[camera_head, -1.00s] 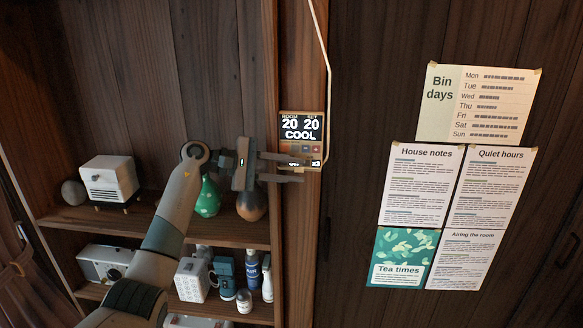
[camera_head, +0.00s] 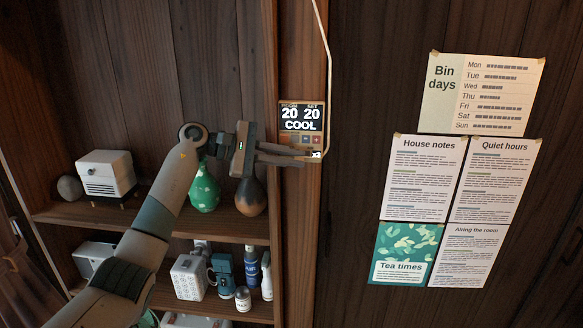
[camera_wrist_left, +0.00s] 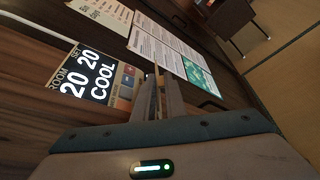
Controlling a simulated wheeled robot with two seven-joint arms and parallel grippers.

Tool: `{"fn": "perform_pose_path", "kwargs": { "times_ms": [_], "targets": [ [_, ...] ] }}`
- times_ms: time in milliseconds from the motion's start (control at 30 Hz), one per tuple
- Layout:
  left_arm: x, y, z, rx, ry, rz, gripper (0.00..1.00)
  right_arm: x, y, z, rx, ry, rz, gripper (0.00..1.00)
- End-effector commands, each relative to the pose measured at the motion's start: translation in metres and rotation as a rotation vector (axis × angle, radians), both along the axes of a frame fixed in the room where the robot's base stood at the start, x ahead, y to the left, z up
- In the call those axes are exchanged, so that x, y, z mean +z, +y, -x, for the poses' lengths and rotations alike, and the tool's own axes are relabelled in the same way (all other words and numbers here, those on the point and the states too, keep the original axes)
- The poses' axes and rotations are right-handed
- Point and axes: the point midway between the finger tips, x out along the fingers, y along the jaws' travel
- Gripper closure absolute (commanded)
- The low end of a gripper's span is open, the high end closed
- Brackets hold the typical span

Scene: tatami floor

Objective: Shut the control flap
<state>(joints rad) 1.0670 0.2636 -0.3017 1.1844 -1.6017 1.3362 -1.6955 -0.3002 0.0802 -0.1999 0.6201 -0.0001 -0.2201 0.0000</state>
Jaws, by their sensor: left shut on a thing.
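The control panel (camera_head: 302,117) is on the wooden post and reads "20 20 COOL", with small buttons under the display. It also shows in the left wrist view (camera_wrist_left: 92,76). My left gripper (camera_head: 307,157) reaches it from the left, its two fingers close together across the panel's lower edge. In the left wrist view the left gripper (camera_wrist_left: 159,78) has its fingertips beside the button area. It is shut on the control flap, which the fingers mostly hide, so its angle cannot be told. My right gripper is not in view.
A pale cable (camera_head: 329,80) runs down beside the panel's right edge. Shelves on the left hold a green vase (camera_head: 204,193), a brown vase (camera_head: 250,197) close below my gripper, and a white box (camera_head: 106,176). Paper notices (camera_head: 414,178) hang on the dark wall at right.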

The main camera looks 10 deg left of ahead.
Motion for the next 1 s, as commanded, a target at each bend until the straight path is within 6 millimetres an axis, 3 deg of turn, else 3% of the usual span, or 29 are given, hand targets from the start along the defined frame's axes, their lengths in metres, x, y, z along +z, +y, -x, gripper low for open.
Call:
{"fn": "perform_pose_path", "kwargs": {
  "times_ms": [300,333,400,1000],
  "targets": [
    [-0.0041,-0.0004,0.0006,-0.001,0.015,-0.005,1.00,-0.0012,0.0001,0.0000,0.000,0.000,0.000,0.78],
    [-0.0042,-0.0004,0.0006,-0.002,0.015,-0.006,0.87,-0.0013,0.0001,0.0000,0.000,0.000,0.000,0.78],
    [-0.0041,-0.0003,0.0005,-0.001,0.015,-0.005,0.73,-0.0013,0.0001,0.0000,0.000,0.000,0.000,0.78],
    [-0.0002,0.0004,-0.0003,0.001,0.005,-0.001,0.73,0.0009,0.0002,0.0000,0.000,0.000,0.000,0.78]
  ]
}}
